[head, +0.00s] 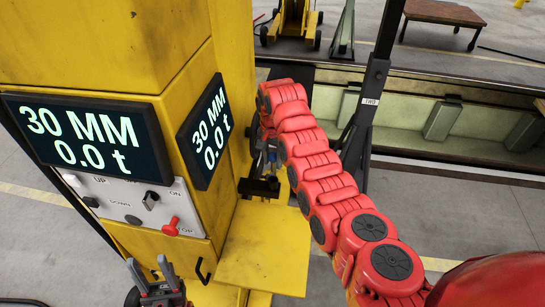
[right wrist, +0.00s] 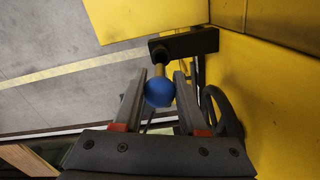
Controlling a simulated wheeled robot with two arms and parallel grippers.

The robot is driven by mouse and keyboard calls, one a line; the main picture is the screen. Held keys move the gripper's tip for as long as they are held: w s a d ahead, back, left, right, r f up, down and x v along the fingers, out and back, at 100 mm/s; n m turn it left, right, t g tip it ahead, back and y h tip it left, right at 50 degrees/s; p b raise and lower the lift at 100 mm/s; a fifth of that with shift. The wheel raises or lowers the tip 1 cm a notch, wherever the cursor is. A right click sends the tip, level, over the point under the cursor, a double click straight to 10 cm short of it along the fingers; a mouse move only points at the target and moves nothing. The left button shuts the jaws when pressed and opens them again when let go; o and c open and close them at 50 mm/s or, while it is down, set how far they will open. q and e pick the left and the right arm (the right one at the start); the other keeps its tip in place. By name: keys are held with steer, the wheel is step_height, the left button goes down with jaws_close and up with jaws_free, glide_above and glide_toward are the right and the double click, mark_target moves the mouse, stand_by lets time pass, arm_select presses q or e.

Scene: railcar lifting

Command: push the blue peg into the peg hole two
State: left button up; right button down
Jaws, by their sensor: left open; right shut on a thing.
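The blue peg (right wrist: 160,93) has a round blue head and a brass-coloured stem. In the right wrist view its head is between the fingertips of my right gripper (right wrist: 168,82), which is shut on it. The stem points to a black bracket (right wrist: 196,42) on the yellow column; I cannot tell how deep it sits there. In the head view the bracket (head: 259,187) shows below my right gripper (head: 271,160), and the peg is too small to make out. My left gripper (head: 151,266) is open and empty at the lower left, before the yellow column.
The yellow column (head: 120,45) carries two displays (head: 85,138) reading 30 MM and 0.0 t, and a control panel (head: 130,205) with a red lever. A yellow plate (head: 265,250) juts out below. A dark post (head: 370,100) with a small label stands behind my right arm.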

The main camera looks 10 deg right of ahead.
steer(key=f, duration=0.1)
steer(key=f+b, duration=0.1)
steer(key=f, duration=0.1)
steer(key=shift+w+a, duration=0.1)
steer(key=shift+w, duration=0.1)
steer(key=shift+s+f, duration=0.1)
steer(key=shift+f, duration=0.05)
steer(key=shift+b, duration=1.05)
stand_by(1.1)
steer(key=shift+f+b, duration=1.1)
steer(key=shift+f, duration=1.1)
steer(key=shift+c, duration=1.9)
jaws_free()
